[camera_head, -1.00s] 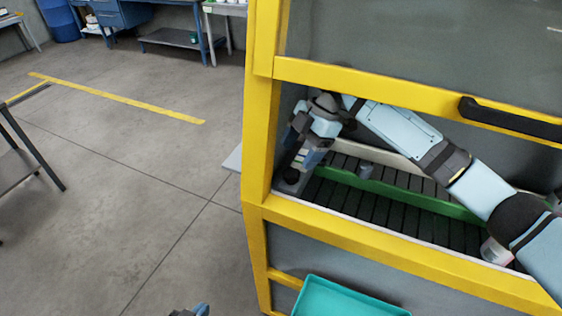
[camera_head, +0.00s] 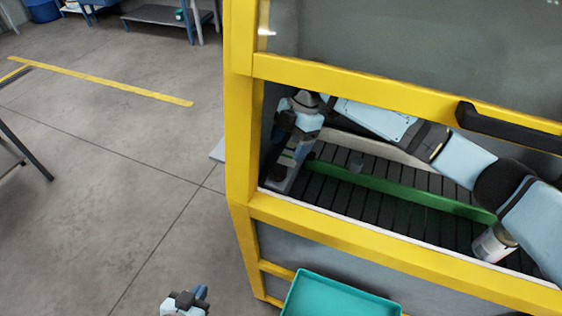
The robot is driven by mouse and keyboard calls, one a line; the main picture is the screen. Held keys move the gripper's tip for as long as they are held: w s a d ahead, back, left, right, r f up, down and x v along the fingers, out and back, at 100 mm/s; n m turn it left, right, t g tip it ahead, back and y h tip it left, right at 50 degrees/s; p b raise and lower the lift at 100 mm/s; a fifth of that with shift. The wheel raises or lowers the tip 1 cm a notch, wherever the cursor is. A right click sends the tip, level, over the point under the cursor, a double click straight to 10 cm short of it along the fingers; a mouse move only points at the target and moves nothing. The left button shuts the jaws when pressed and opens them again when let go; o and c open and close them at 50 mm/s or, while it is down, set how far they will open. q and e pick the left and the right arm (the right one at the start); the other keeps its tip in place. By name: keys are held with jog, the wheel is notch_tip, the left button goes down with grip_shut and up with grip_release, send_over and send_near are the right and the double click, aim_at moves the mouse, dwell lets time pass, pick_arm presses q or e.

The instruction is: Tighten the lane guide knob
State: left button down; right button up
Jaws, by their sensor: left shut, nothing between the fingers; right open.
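The green lane guide (camera_head: 400,191) runs across the dark slatted conveyor (camera_head: 425,221) inside the yellow-framed machine. My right arm reaches in from the right through the opening. My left gripper (camera_head: 186,303) is at the bottom edge, outside the machine, shut and empty, partly cut off.
The yellow frame (camera_head: 242,130) bounds the opening, with a raised clear panel and black handle (camera_head: 508,125) above. A teal tray (camera_head: 340,298) sits below.

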aim_at(280, 169)
jog(key=p+x, duration=0.1)
jog(key=x, duration=0.4)
jog(key=shift+s+a+f, duration=0.15)
jog(key=shift+a+f, duration=0.1)
jog(key=shift+a, duration=0.05)
jog(key=shift+f, duration=0.55)
jog(key=c, duration=0.9)
